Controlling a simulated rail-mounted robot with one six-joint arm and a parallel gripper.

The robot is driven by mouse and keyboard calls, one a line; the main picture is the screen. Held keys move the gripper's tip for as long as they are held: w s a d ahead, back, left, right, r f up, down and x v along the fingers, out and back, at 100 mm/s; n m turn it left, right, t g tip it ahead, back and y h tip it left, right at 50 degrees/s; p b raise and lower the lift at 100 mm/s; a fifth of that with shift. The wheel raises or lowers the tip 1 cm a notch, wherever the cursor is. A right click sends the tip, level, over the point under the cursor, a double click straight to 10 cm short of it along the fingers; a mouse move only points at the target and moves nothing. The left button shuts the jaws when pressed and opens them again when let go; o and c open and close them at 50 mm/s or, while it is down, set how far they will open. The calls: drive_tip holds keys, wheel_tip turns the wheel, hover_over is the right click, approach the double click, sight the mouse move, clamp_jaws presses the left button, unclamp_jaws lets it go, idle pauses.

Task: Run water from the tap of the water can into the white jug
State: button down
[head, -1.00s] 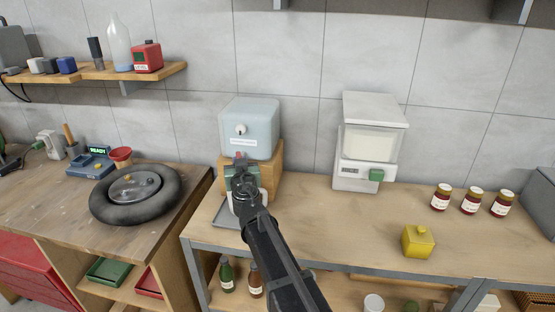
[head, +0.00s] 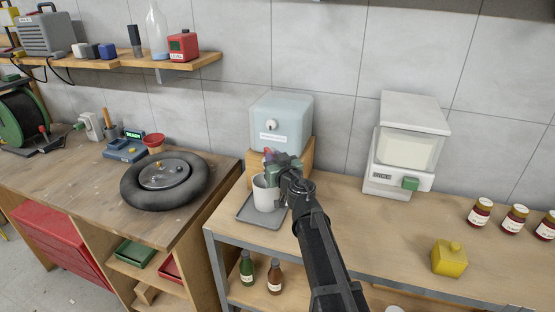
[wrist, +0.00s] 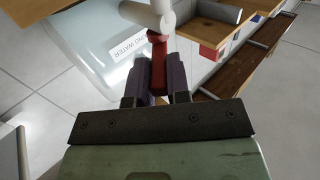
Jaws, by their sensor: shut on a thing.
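The water can (head: 281,118) is a pale blue box on a wooden stand. The white jug (head: 264,195) stands upright on a grey tray (head: 256,221) in front of the stand, below the tap area. My gripper (head: 271,158) is at the front of the can, above the jug, and hides most of the tap. In the wrist view, my gripper (wrist: 160,72) has its two purple fingers on either side of the tap's red lever (wrist: 157,60) and is shut on it. The can's labelled face (wrist: 112,55) is beside it. I cannot make out any water stream.
A black tyre-like ring (head: 165,185) lies on the left bench. Bottles (head: 260,275) stand on the lower shelf. The bench between dispenser and tray is fairly clear.

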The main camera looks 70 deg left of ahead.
drive_tip(key=c, duration=1.1)
unclamp_jaws()
drive_tip(key=d, duration=1.1)
drive_tip(key=shift+a, duration=0.1)
